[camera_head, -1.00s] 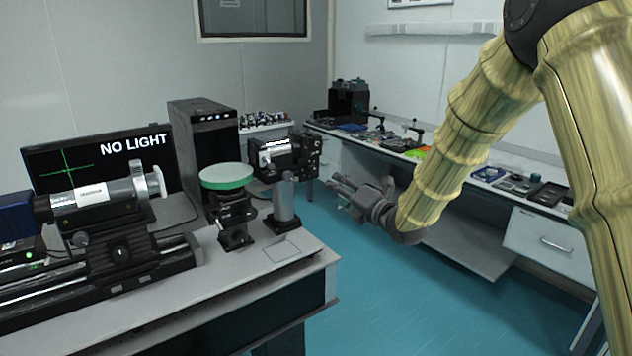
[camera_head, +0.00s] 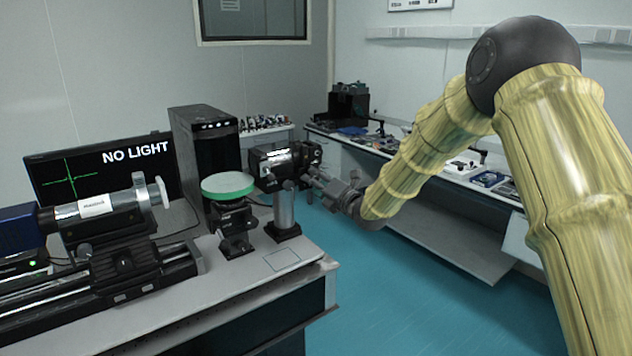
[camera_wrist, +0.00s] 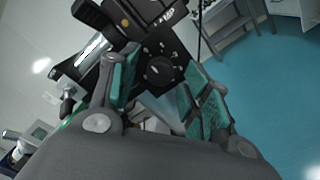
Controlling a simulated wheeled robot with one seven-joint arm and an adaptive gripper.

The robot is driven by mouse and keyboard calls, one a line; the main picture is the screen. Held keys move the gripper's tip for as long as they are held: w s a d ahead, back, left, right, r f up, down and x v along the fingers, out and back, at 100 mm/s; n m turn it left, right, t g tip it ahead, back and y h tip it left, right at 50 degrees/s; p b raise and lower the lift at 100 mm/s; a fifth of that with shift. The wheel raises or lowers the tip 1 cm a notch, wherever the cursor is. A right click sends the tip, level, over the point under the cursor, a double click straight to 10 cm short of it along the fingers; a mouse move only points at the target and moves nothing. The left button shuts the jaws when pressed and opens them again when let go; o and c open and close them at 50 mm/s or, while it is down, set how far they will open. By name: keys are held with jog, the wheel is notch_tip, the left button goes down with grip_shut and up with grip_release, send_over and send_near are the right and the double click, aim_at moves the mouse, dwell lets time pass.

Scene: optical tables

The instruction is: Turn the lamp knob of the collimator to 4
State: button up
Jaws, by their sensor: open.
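The black device on a grey post, which looks like the collimator (camera_head: 284,160), stands near the right end of the left table. In the wrist view its dark back face (camera_wrist: 145,40) lies ahead, tilted in the picture. A round dark knob (camera_wrist: 160,71) on that face shows between my fingers, with small light marks around it. Its setting is too small to read. My gripper (camera_head: 312,178) is open just right of the device; its green-padded fingers (camera_wrist: 163,72) lie on either side of the knob in the picture. I cannot tell whether they touch it.
A monitor (camera_head: 70,180) reads "NO LIGHT". A green-rimmed disc (camera_head: 228,186) on a black mount stands left of the post. A silver tube (camera_head: 95,208) sits on a black rail (camera_head: 75,285). Blue floor (camera_head: 400,285) is open between the tables.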

jog(key=c, duration=1)
jog(key=shift+c, duration=0.2)
jog(key=shift+f, duration=0.1)
